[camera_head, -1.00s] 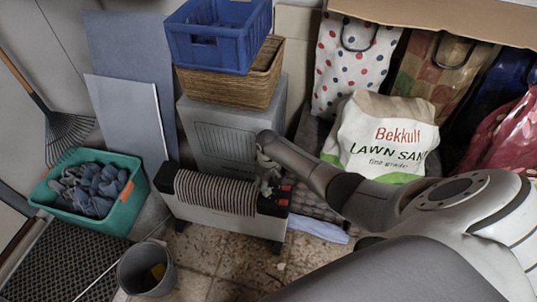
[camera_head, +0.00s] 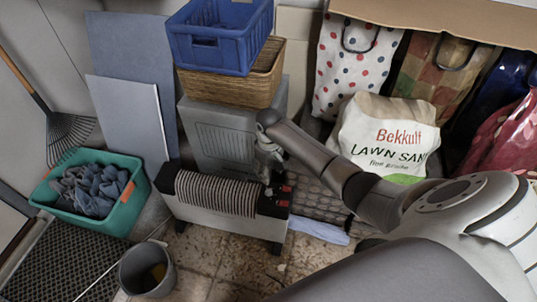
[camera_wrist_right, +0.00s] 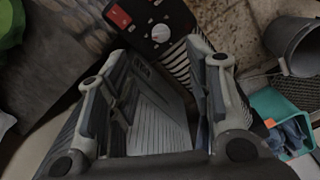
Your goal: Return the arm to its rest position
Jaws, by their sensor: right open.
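My right arm reaches in from the right in the head view. Its gripper (camera_head: 270,172) points down above the right end of a white ribbed heater (camera_head: 216,194). In the right wrist view my right gripper (camera_wrist_right: 158,80) has its two fingers wide apart with nothing held between them. The heater's black control panel (camera_wrist_right: 150,22), with a red switch and a pale round knob, shows just past the fingertips. The gripper looks apart from the panel, though the gap is hard to judge. My left gripper is not in view.
Behind the heater stands a grey appliance (camera_head: 222,139) carrying a wicker basket (camera_head: 232,84) and a blue crate (camera_head: 219,40). A lawn sand bag (camera_head: 384,135) stands close behind my forearm. A teal bin (camera_head: 125,207) and grey bucket (camera_head: 147,270) are at left. Tiled floor (camera_head: 210,262) shows in front.

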